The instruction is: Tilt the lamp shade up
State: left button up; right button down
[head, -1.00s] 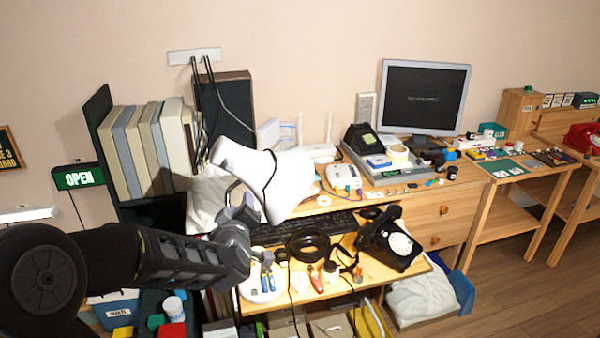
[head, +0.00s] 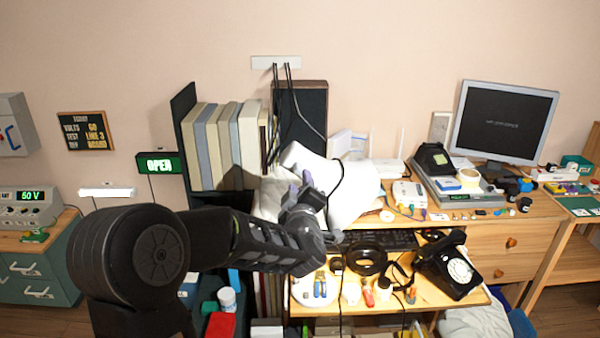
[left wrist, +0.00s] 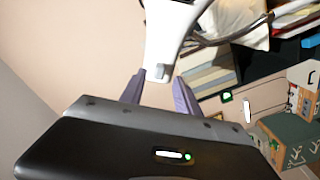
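The white lamp shade (head: 352,192) is tilted, its narrow end at upper left and its wide end toward the lower right, above the desk. A black cable crosses it. A white round base (head: 315,288) lies below on the desk. My left gripper (head: 304,186) is at the shade's left side. In the left wrist view, the two purple fingers of my left gripper (left wrist: 160,78) are spread apart. A white part of the lamp (left wrist: 168,40) with a small grey knob reaches between their tips. I cannot tell whether the fingers touch it. My right gripper is out of view.
A black keyboard (head: 390,240) and a black dial phone (head: 450,264) are on the desk to the right. Standing books (head: 222,148) and a dark speaker (head: 300,115) are behind. A monitor (head: 503,122) stands at the back right.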

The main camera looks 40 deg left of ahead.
aim_at(300, 174)
pick_arm(q)
jog(key=p+x, duration=0.1)
jog(key=x, duration=0.4)
jog(key=shift+w+a+p, duration=0.15)
jog(key=shift+p, duration=0.15)
grip_shut()
dwell(1.1)
